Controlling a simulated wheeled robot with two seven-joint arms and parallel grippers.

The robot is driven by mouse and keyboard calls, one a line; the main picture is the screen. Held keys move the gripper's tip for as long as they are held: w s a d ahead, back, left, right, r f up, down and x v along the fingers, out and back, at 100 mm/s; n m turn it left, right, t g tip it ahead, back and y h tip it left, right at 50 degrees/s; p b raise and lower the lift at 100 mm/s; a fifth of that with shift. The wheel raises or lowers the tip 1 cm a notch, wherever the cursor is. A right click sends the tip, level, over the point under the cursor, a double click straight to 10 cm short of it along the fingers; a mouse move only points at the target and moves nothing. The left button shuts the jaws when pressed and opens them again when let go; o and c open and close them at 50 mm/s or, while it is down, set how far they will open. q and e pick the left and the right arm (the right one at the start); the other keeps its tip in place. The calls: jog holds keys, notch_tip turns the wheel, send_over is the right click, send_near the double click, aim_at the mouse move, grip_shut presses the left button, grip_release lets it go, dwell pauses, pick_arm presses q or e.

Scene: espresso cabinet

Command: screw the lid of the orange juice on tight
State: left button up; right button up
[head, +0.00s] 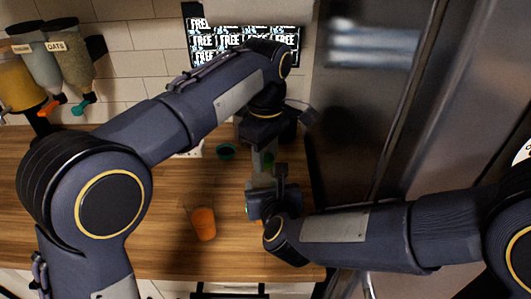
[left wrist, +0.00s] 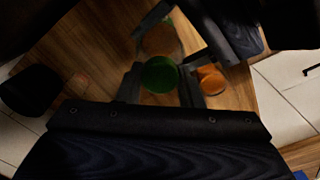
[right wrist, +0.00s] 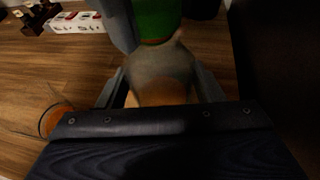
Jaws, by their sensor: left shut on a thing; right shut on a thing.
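The orange juice bottle (right wrist: 162,72) is clear, with orange juice low in it, and stands between the fingers of my right gripper (right wrist: 158,92), which is shut on it. The green lid (right wrist: 158,20) is right over the bottle's top in the right wrist view; I cannot tell whether it is seated. My left gripper (left wrist: 160,88) is shut on the green lid, which shows as a round disc in the left wrist view (left wrist: 159,74).
A glass of orange juice (head: 204,222) stands on the wooden counter (head: 150,240), left of my right gripper. Dispensers (head: 62,60) hang at the back left. A steel fridge (head: 360,100) bounds the right side.

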pick_arm(q)
jog(key=shift+a+f, duration=0.1)
jog(key=shift+f, duration=0.75)
pick_arm(e)
jog(key=shift+r, duration=0.1)
jog(key=shift+s, duration=0.1)
pick_arm(q)
jog(key=shift+r, duration=0.45)
jog(key=shift+r, duration=0.6)
dwell(0.7)
